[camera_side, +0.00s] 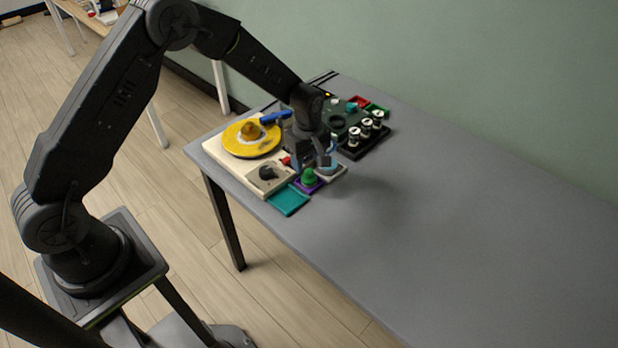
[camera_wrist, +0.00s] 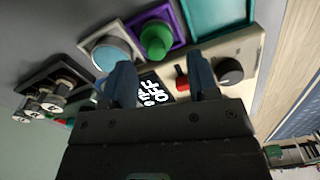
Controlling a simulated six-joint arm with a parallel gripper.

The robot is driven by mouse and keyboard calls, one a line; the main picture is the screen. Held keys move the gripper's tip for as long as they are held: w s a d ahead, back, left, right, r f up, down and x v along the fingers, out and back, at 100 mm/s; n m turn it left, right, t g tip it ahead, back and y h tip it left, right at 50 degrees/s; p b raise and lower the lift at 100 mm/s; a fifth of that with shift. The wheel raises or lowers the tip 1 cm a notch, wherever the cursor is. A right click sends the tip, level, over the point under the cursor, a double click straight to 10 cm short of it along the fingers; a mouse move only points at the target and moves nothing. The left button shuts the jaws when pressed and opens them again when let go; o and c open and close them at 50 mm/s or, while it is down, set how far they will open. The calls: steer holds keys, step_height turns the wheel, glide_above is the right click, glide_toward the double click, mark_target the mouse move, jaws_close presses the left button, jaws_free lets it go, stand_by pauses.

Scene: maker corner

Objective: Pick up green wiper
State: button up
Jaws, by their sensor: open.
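The green wiper appears to be the small rounded green piece (camera_side: 309,175) on a purple square tray (camera_side: 318,186) near the table's front edge. In the wrist view the green piece (camera_wrist: 157,38) stands in the purple tray (camera_wrist: 180,18), beyond my fingertips. My gripper (camera_side: 308,158) points down over the cluster of parts, just behind the green piece. In the wrist view its two blue-grey fingers (camera_wrist: 160,80) are apart, with nothing held between them. A dark label with white "OFF" lettering (camera_wrist: 158,90) shows between them.
A grey tray with a light blue disc (camera_wrist: 108,52) and a teal tray (camera_side: 288,200) flank the purple one. A cream base (camera_side: 222,158) carries a yellow disc (camera_side: 243,146) and black knob (camera_side: 267,173). A black rack of spools (camera_side: 366,142) stands behind. The table's right side is clear.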

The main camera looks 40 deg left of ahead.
mark_target(309, 170)
steer(key=f, duration=0.4)
steer(key=shift+w+a+f, duration=0.2)
steer(key=shift+w+f, duration=0.05)
steer(key=shift+w, duration=0.05)
jaws_close()
steer(key=shift+r, duration=0.45)
steer(key=r, duration=0.3)
steer(key=shift+s+a+r, duration=0.1)
steer(key=shift+a+r, duration=0.25)
steer(key=shift+r, duration=0.05)
steer(key=s+a+r, duration=0.5)
steer(key=a+r, duration=0.1)
steer(key=a, duration=0.3)
steer(key=shift+a+r, duration=0.2)
steer(key=shift+a, duration=0.2)
